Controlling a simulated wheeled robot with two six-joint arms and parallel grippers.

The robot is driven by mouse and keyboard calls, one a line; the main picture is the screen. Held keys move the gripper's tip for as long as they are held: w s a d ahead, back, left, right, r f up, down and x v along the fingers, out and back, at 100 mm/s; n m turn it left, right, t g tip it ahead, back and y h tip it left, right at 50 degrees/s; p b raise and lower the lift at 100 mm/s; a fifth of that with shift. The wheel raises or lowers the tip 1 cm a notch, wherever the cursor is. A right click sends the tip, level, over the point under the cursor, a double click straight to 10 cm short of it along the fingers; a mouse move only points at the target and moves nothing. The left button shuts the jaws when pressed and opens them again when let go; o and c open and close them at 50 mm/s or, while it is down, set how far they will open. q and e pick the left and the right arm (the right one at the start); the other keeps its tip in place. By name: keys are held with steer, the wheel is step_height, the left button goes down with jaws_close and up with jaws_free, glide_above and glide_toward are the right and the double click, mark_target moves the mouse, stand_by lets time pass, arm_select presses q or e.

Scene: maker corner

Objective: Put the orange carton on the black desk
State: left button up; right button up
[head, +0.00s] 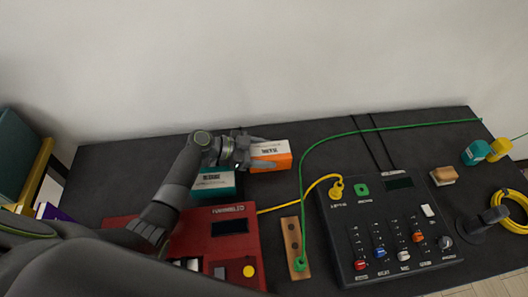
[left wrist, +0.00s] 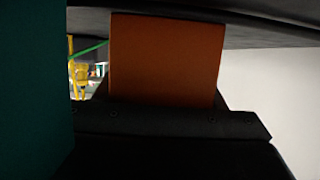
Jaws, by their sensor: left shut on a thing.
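The orange carton (head: 272,158), orange with a white label, is at the back middle of the black desk (head: 120,175) in the head view. My left gripper (head: 256,155) reaches it from the left and is shut on it. In the left wrist view the carton's orange face (left wrist: 165,58) fills the middle, between the dark fingers. The carton appears at or just above the desk top; I cannot tell if it touches. My right gripper is not in view.
A teal carton (head: 214,184) stands close beside my left gripper. A red device (head: 225,240) lies in front, and a black mixer panel (head: 385,235) to the right. A wooden block with a green cable (head: 292,240) lies between them.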

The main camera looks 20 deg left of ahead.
arm_select(q)
steer(key=o, duration=1.1)
steer(key=shift+o, duration=0.2)
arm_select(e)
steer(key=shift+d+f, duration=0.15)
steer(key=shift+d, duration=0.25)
